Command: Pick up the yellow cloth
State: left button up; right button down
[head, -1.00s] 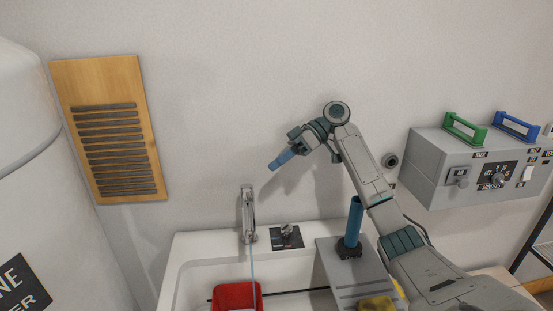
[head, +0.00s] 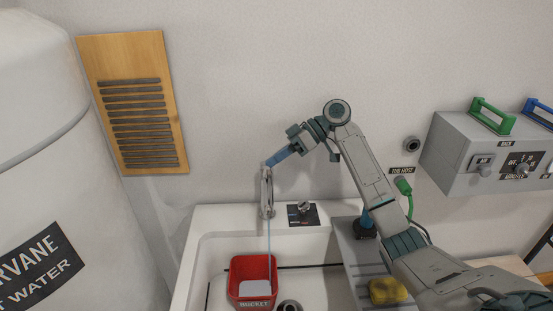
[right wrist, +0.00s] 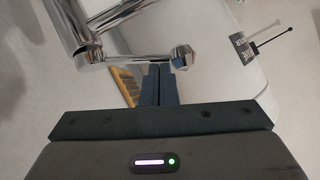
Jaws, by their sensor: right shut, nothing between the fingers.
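The yellow cloth (head: 388,291) lies on the grey ribbed ledge (head: 359,262) to the right of the sink basin, partly beside my right arm in the head view. My right gripper (head: 274,161) is shut and empty, above and left of the cloth, close to the top of the chrome faucet (head: 267,194). In the right wrist view the closed fingers (right wrist: 160,72) point toward the faucet's chrome parts (right wrist: 122,52). I cannot tell whether they touch it. The cloth is not visible in the right wrist view. My left gripper does not show.
A red bucket (head: 250,279) stands in the white sink (head: 212,222), under a thin stream from the faucet. A small dark control plate (head: 303,214) is behind the basin. A green hose fitting (head: 404,186) and a grey switch box (head: 480,155) are on the wall. A white water tank (head: 45,170) stands left.

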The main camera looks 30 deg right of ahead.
aim_at(385, 290)
jog(key=k+l, duration=0.4)
jog(key=l, duration=0.2)
jog(key=k+l, duration=0.2)
jog(key=k, duration=0.15)
jog(key=k+l, duration=0.2)
jog(key=k, duration=0.15)
jog(key=k+l, duration=0.2)
jog(key=k, duration=0.2)
